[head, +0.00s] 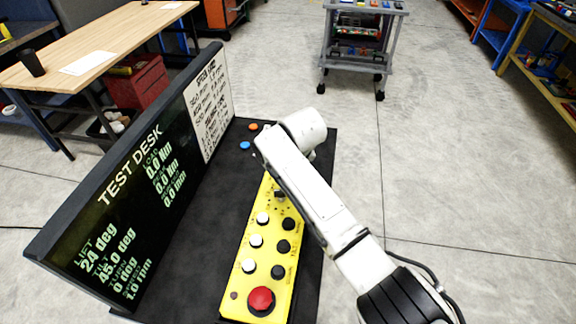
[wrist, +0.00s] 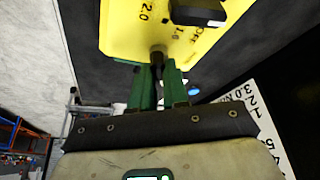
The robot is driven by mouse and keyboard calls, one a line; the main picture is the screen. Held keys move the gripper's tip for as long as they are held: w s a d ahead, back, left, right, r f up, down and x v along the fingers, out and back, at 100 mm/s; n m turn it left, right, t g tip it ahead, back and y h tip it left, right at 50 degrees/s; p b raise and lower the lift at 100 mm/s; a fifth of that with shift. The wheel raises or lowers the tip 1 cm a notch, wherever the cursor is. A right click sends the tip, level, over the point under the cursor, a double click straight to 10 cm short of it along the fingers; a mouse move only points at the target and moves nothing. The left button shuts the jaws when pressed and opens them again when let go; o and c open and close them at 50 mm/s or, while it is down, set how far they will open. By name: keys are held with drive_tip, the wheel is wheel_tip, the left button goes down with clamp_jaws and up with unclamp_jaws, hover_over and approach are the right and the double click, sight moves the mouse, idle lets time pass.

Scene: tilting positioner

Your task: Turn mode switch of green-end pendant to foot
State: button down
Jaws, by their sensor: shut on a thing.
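The yellow pendant (head: 265,250) lies on the black desk top, with a red mushroom button (head: 261,300), white and black buttons, and a black knob (head: 280,194) towards its far end. In the wrist view, the yellow panel (wrist: 120,40) shows a black knob (wrist: 198,12) with a white mark, near labels "2.0", "1.0" and "OFF". My gripper (wrist: 158,68) has green fingers, shut on a small dark stem (wrist: 157,50) at the panel's edge. I cannot tell whether this stem is the mode switch. My arm hides the pendant's far end in the head view; no green end shows.
The desk's upright display (head: 130,190) stands left of the pendant, reading lift 24 deg and tilt 45.0 deg. Orange (head: 253,127) and blue (head: 245,146) buttons sit beyond the pendant. A grey cart (head: 360,45) stands at the back.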

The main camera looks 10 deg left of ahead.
drive_tip(key=shift+r+m, duration=0.1)
drive_tip(key=shift+m, duration=0.3)
drive_tip(key=c, duration=1.1)
unclamp_jaws()
drive_tip(key=v, duration=1)
drive_tip(key=shift+s+r+b, duration=0.2)
drive_tip(key=shift+r+b, duration=0.1)
drive_tip(key=shift+b, duration=0.1)
